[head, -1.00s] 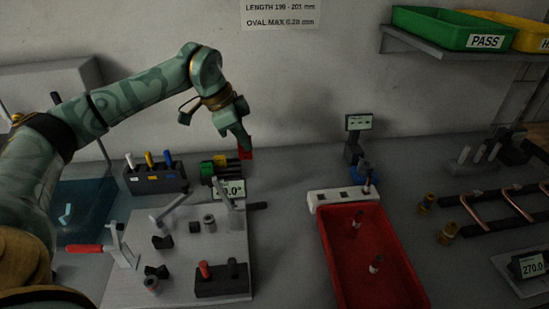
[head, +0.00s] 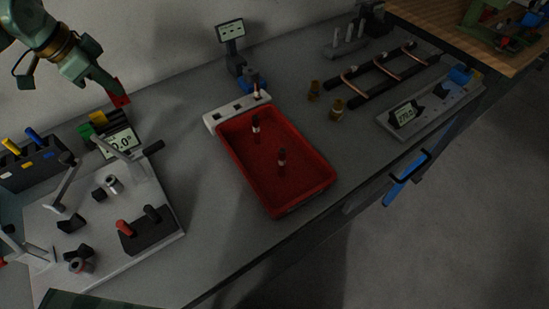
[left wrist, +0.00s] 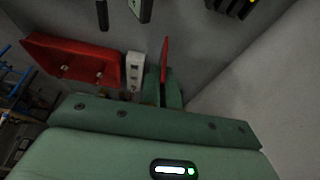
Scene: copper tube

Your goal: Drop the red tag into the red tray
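The red tag (head: 119,95) is a small flat red piece held at the fingertips of my left gripper (head: 107,87), high on the left in the head view. In the left wrist view the tag (left wrist: 165,55) stands out from between the green fingers (left wrist: 162,88), which look closed on it. The tag is in the air, just above and right of the holder with coloured tags. The red tray (head: 262,170) lies on the bench to the right of the gripper, clearly apart. It also shows left in the left wrist view (left wrist: 70,55). My right gripper is not in view.
A fixture plate with clamps (head: 150,205) is on the left. The bench between plate and tray is clear.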

